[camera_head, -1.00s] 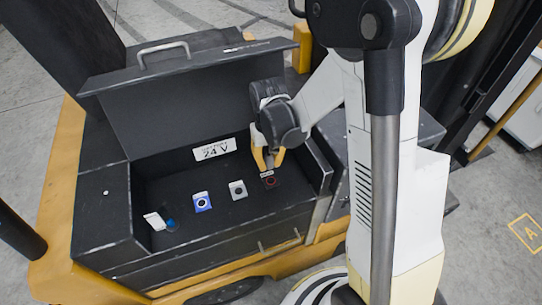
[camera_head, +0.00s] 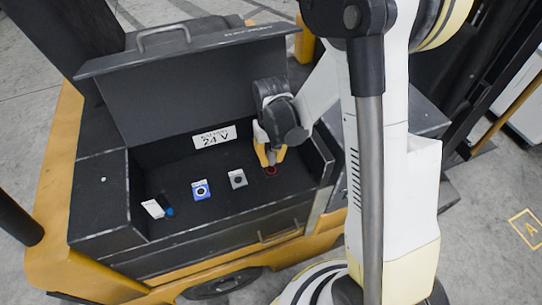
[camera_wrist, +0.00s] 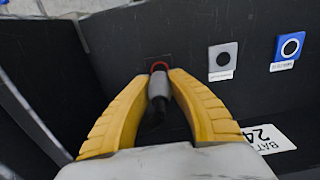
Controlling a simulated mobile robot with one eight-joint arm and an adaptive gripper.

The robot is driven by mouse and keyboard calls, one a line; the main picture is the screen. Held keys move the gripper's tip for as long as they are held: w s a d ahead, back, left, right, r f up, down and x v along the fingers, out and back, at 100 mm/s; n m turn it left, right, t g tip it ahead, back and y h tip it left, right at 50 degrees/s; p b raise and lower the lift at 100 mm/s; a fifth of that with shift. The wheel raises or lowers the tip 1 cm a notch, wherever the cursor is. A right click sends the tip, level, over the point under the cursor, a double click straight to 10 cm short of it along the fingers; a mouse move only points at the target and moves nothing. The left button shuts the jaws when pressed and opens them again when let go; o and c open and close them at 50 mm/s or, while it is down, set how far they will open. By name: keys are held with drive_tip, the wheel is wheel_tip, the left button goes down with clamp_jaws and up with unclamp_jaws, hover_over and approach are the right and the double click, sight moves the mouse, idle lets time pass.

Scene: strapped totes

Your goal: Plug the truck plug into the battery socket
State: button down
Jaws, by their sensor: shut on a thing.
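My gripper (camera_head: 270,161) is inside the open battery box, low over its floor near the right wall. Its yellow fingers are shut on a grey plug with a dark front end, the truck plug (camera_wrist: 158,86), seen between them in the wrist view. The dark socket with a red ring (camera_head: 271,171) is right at the fingertips; the red ring (camera_wrist: 160,66) also shows at the plug's front end in the wrist view. The plug lines up with the ring. How far it is inside the socket cannot be told, as the fingers and plug hide most of the socket.
The raised lid (camera_head: 190,95) and a 24 V sign (camera_head: 214,137) stand behind.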

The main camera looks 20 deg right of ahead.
sight(271, 170)
drive_tip(key=shift+f+b, duration=0.7)
drive_tip(key=shift+f, duration=0.7)
drive_tip(key=shift+b, duration=0.65)
idle(1.1)
drive_tip(key=shift+f+b, duration=0.55)
drive_tip(key=shift+f, duration=0.05)
drive_tip(key=c, duration=1.3)
unclamp_jaws()
drive_tip(key=shift+o, duration=0.2)
wheel_tip(271, 170, up, 12)
drive_tip(key=shift+r, duration=0.1)
